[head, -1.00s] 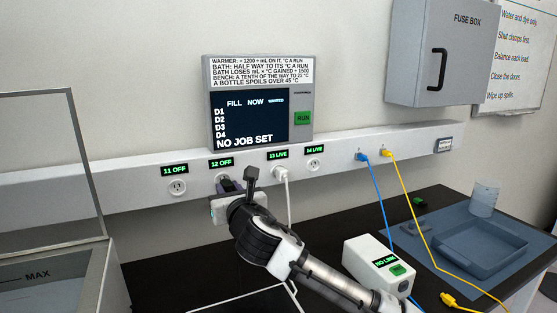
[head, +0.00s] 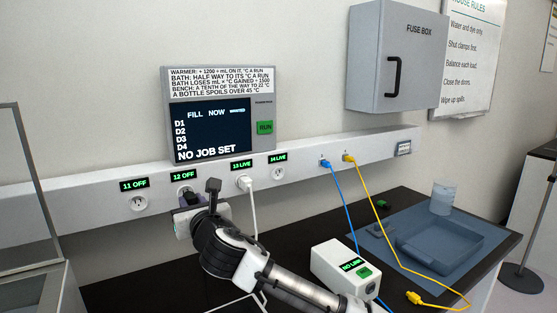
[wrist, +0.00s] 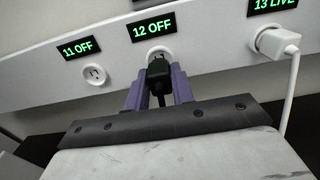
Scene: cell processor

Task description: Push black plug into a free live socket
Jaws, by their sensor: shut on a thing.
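My gripper (wrist: 157,92) has purple fingers shut on the black plug (wrist: 158,72), at the socket under the "12 OFF" label (wrist: 154,28). The plug covers the lower part of that socket (wrist: 160,52); I cannot tell whether it is seated or just in front. In the head view my gripper (head: 186,202) is at the same socket, with the plug partly hidden. The socket under "14 LIVE" (head: 279,174) is empty. The "13 LIVE" socket holds a white plug (head: 244,183) with a hanging cable. The "11 OFF" socket (head: 138,203) is empty.
The white plug's cable hangs just right of my gripper. A white "NO LINK" box (head: 345,265) stands on the black bench. Blue (head: 342,195) and yellow (head: 380,215) cables run from the rail further right. A screen panel (head: 222,115) is above the sockets.

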